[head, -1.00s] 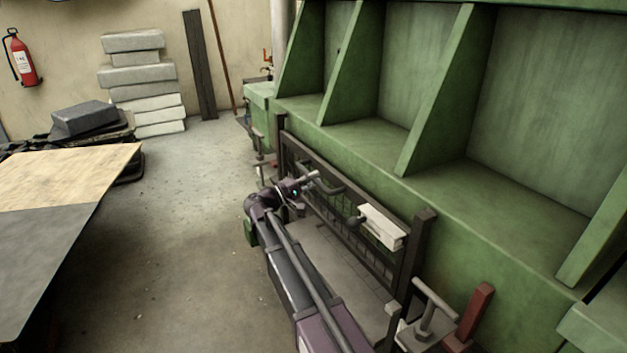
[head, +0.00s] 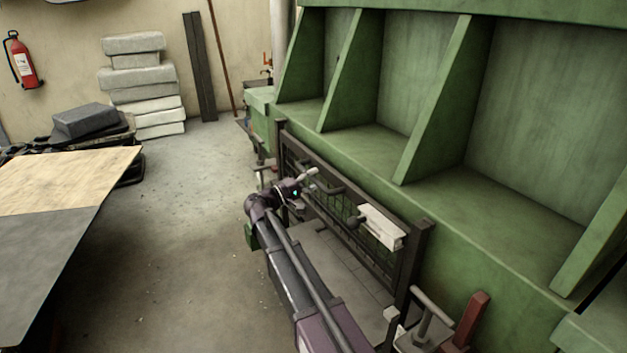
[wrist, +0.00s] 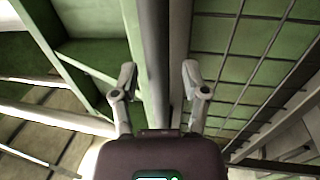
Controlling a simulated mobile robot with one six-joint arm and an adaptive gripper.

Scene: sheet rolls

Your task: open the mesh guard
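The mesh guard (head: 345,209) is a dark upright frame with wire mesh, standing along the front of the green machine. Its mesh also shows in the wrist view (wrist: 262,40). My gripper (head: 309,183) is at the upper part of the guard, left of its middle in the head view. In the wrist view my gripper (wrist: 160,72) has its two fingers apart. A grey bar (wrist: 152,40) and a dark bar run lengthwise behind the gap between the fingers. I cannot tell whether the fingers touch either bar. My arm hides part of the guard's lower left.
The green machine (head: 440,200) with deep bays fills the right. A clamp handle and red post (head: 472,318) stand at front right. A table (head: 60,195) is at left. Floor between is clear.

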